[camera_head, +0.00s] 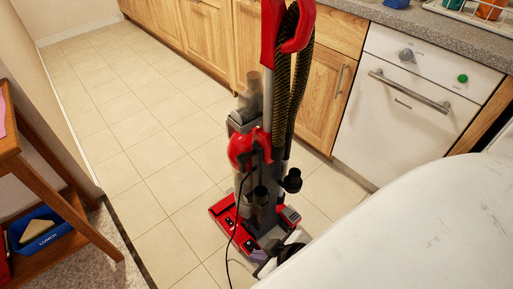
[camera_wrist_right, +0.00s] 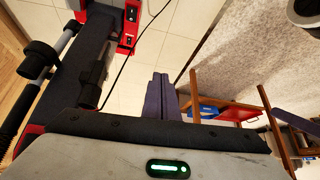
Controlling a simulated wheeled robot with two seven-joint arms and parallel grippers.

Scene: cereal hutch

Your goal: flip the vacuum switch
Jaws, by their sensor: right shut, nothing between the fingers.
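The upright vacuum (camera_head: 243,150), red, grey and black, stands on the tiled floor in the middle of the head view. Its red floor head (camera_head: 225,222) is at the bottom, and a small red-and-grey part (camera_head: 289,216) sticks out at its right. I cannot make out which part is the switch. In the right wrist view, the vacuum's red part (camera_wrist_right: 127,22) and dark body show at upper left. My right gripper (camera_head: 259,256) is low in front of the vacuum's base. Its purple fingers (camera_wrist_right: 160,85) are shut and empty, apart from the red part. My left gripper is not in view.
A white dishwasher (camera_head: 410,100) and wooden cabinets (camera_head: 322,95) stand behind the vacuum. A wooden shelf (camera_head: 60,222) with a blue lunch box (camera_head: 40,229) is at left. A black cord hangs beside the vacuum. The tiled floor at left is clear.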

